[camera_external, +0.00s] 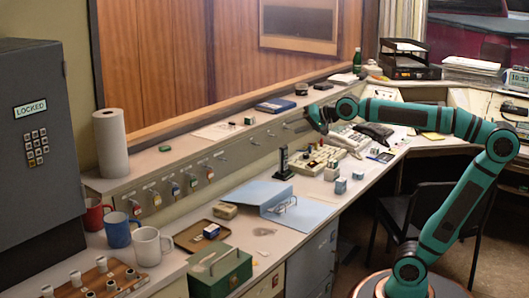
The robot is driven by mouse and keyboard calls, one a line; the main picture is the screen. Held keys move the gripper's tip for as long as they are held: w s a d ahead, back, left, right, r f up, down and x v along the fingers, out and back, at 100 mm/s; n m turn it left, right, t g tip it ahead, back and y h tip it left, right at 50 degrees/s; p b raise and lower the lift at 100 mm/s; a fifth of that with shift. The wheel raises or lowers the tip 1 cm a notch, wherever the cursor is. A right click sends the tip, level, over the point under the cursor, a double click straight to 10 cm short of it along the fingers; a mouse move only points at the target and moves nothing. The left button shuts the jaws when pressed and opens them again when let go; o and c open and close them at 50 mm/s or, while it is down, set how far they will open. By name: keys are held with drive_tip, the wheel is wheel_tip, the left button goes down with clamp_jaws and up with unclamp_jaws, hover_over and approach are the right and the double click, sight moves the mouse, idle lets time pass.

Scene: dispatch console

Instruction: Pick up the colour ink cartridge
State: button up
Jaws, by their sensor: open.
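My gripper (317,120) is at the end of the teal arm, above the back of the console near the raised ledge. Its jaws are open and nothing shows between them. I cannot tell for certain which thing is the colour ink cartridge. Several small cartridge-sized blocks are in view: a grey-white block (340,186) and a similar block (358,172) on the desk below my gripper, a blue-and-white block (211,231) on a brown tray (190,241), and a small dark-and-white block (248,121) on the ledge. Their labels are too small to read.
A blue ring binder (262,194) lies open on the desk. A black stapler-like upright (284,160), keypad panel (316,160) and telephone (350,138) stand near the small blocks. A green cash box (220,270) and mugs (117,230) are at front left. A black chair (415,217) stands beside the desk.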

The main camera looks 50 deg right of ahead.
drive_tip(key=w+a+f+m+g+y, duration=0.15)
drive_tip(key=w+a, duration=0.25)
drive_tip(key=a, duration=0.4)
drive_tip(key=w+a+f+m+g, duration=0.3)
drive_tip(key=w+a, duration=0.1)
drive_tip(key=a, duration=0.4)
drive_tip(key=w+a+f+m+g, duration=0.25)
drive_tip(key=w+a, duration=0.25)
drive_tip(key=a, duration=0.4)
drive_tip(key=a+f+m+g, duration=0.25)
drive_tip(key=a+f, duration=0.35)
drive_tip(key=a, duration=0.6)
drive_tip(key=a+f+m+g, duration=0.2)
drive_tip(key=a+f+m, duration=0.2)
drive_tip(key=a+f, duration=0.55)
drive_tip(key=shift+h, duration=0.35)
drive_tip(key=a+f, duration=0.7)
drive_tip(key=shift+w, duration=0.1)
drive_tip(key=shift+a+x, duration=0.1)
drive_tip(key=shift+x, duration=1.45)
drive_tip(key=shift+a+x, duration=0.15)
drive_tip(key=shift+x, duration=1.4)
drive_tip(key=shift+r, duration=0.15)
drive_tip(key=shift+c, duration=0.2)
drive_tip(key=c, duration=1)
